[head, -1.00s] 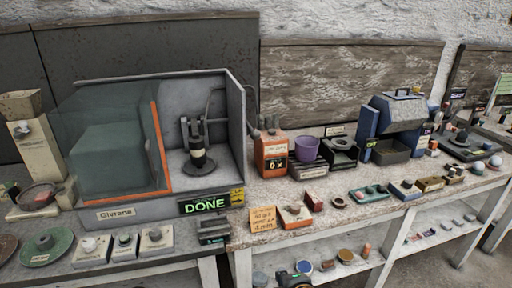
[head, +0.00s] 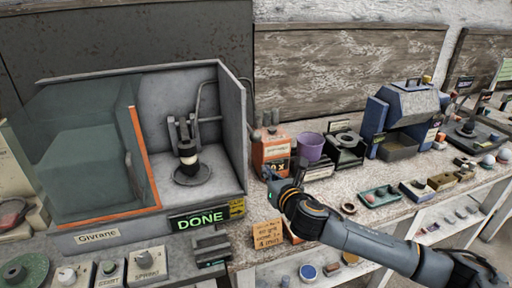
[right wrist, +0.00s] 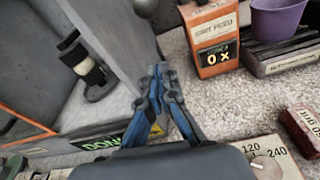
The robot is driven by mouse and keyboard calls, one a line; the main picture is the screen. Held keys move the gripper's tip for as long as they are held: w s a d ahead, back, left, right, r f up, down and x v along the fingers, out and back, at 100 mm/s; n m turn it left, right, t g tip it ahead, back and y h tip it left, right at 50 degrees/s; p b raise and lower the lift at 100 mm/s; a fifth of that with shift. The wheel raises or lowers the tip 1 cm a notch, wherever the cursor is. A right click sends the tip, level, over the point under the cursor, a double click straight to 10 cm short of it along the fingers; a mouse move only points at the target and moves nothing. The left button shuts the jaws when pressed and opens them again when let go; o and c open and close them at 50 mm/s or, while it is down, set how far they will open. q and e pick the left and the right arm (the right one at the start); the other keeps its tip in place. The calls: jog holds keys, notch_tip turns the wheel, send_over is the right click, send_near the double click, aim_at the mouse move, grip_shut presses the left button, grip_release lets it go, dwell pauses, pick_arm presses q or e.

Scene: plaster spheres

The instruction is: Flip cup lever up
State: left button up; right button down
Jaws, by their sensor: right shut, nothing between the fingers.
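The grey machine labelled Givrane (head: 97,236) stands at the left with its orange-edged clear door slid to the left. In its open bay is a black upright holder with a pale band (head: 188,154), on a round dish; it also shows in the right wrist view (right wrist: 83,65). I cannot tell which part is the cup lever. My right gripper (head: 268,176) is at the machine's right front corner, outside the bay. In the right wrist view its blue fingers (right wrist: 160,72) are together and empty, beside the bay's side wall. My left gripper is not in view.
A green DONE display (head: 200,219) is on the machine's front. Knob blocks (head: 150,262) line the front edge. The bay's side wall (head: 231,125) separates gripper and holder.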

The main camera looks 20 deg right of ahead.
jog(key=w+f+p, duration=0.1)
jog(key=w+f, duration=0.1)
jog(key=w, duration=0.9)
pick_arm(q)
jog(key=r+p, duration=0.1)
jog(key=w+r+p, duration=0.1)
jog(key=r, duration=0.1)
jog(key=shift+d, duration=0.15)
pick_arm(e)
jog(key=r, duration=0.2)
jog(key=s+r, duration=0.1)
jog(key=r, duration=0.1)
jog(key=shift+s+a, duration=0.15)
jog(key=shift+s, duration=0.05)
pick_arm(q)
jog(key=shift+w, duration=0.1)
